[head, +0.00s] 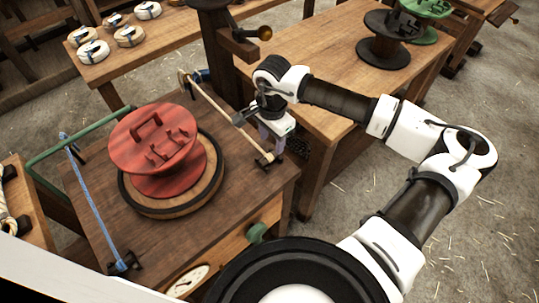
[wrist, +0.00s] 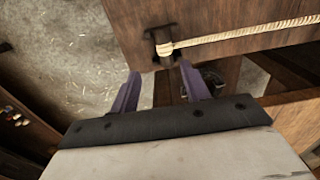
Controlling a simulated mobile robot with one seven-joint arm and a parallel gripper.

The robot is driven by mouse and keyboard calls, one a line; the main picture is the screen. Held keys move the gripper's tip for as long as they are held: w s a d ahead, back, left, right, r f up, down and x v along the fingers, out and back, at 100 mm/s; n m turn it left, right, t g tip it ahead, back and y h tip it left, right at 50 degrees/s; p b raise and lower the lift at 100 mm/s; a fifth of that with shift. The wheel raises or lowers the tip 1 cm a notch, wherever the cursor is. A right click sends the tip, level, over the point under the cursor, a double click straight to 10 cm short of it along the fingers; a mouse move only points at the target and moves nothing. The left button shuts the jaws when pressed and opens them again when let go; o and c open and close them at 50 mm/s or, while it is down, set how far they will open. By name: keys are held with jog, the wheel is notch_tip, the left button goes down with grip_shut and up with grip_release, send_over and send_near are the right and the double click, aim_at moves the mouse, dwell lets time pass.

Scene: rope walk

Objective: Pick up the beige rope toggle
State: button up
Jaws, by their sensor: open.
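A beige rope (head: 228,122) runs across the right side of the dark wooden worktable in the head view. Its near end meets a small dark piece (head: 265,161), which looks like the toggle, at the table's edge. Contact cannot be told.
A red spool (head: 155,145) sits on a round turntable on the same table. A blue rope (head: 95,200) with a similar dark end lies at the left. A lighter table (head: 330,60) with dark and green spools stands behind. A dark post rises at the back.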

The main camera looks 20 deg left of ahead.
aim_at(269, 156)
notch_tip(269, 156, down, 3)
jog(key=shift+r, duration=0.2)
jog(key=shift+a+f+p, duration=0.25)
jog(key=shift+f+p, duration=0.35)
jog(key=shift+p, duration=0.05)
jog(key=shift+w+a+f+p, duration=0.15)
jog(key=shift+f+p, duration=0.5)
jog(key=shift+f, duration=1.4)
grip_shut()
